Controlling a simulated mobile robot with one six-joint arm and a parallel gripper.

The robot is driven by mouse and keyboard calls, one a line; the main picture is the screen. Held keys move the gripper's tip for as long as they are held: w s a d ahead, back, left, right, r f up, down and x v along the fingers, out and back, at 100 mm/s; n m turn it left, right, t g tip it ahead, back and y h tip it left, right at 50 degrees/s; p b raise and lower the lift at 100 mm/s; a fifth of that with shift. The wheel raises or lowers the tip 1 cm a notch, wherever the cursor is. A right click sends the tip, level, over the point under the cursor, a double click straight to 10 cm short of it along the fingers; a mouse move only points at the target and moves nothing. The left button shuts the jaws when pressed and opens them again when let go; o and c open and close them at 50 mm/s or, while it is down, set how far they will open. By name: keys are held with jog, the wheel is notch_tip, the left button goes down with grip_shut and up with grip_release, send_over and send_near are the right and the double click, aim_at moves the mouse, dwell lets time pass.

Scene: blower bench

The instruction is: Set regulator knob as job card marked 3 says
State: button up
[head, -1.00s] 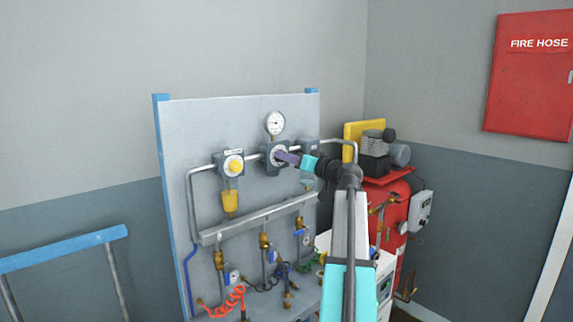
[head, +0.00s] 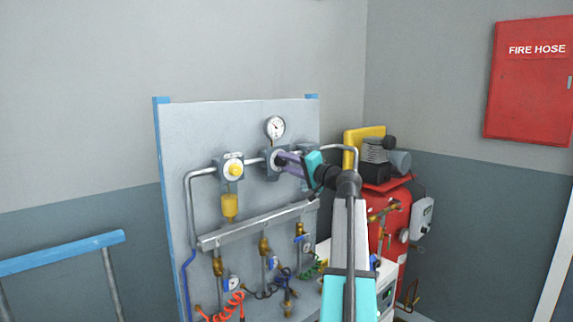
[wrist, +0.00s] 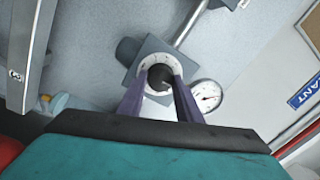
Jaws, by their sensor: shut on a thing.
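The regulator (head: 271,163) is a grey block with a white dial ring on the upright panel, just below a round white gauge (head: 275,127). In the wrist view its dark round knob (wrist: 160,76) sits in the middle of the white dial ring (wrist: 147,69). My gripper (wrist: 161,84) has its two purple fingers shut on the knob, one on each side. In the head view my gripper (head: 281,159) covers most of the knob. The gauge also shows in the wrist view (wrist: 206,97), its needle too small to read. No job card is readable.
A yellow knob unit (head: 234,169) with a yellow bowl (head: 229,207) is left of the regulator. A sloping grey pipe (head: 258,223) with brass valves and hoses runs below. A red compressor tank (head: 388,210) stands right. A blue-topped rail (head: 62,250) is at left.

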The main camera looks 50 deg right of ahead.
jog(key=shift+m, duration=0.5)
jog(key=o, duration=1)
jog(key=shift+o, duration=0.2)
jog(key=shift+s, duration=0.1)
jog(key=s+b, duration=0.3)
jog(key=s, duration=1)
jog(key=shift+s+a+f, duration=0.3)
jog(key=shift+a+f, duration=0.05)
jog(key=shift+f, duration=0.05)
